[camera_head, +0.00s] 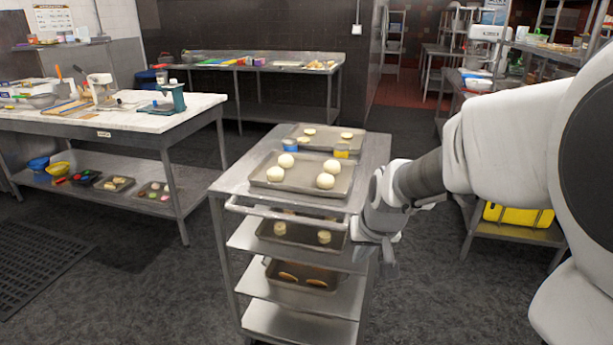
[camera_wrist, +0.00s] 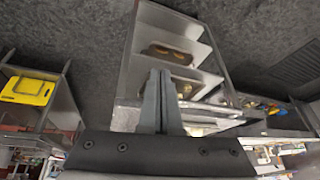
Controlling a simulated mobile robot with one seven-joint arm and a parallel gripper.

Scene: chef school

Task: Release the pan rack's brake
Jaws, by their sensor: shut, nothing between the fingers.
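The pan rack (camera_head: 375,160) is a grey metal trolley with several shelves, standing in the middle of the head view. It has a push handle (camera_head: 285,215) across its near end. My gripper (camera_head: 390,266) points down at the rack's right near corner, at about the height of the upper shelves. In the wrist view my gripper (camera_wrist: 160,73) is shut and empty, with its fingers in front of the rack (camera_wrist: 138,55). I cannot tell whether they touch it. The rack's wheels and brake do not show in either view.
Trays of dough balls, such as the near top tray (camera_head: 265,178), rest on the rack. A marble-topped table (camera_head: 130,122) stands at left and a steel counter (camera_head: 300,62) behind. A yellow case (camera_head: 518,215) sits on a low shelf at right.

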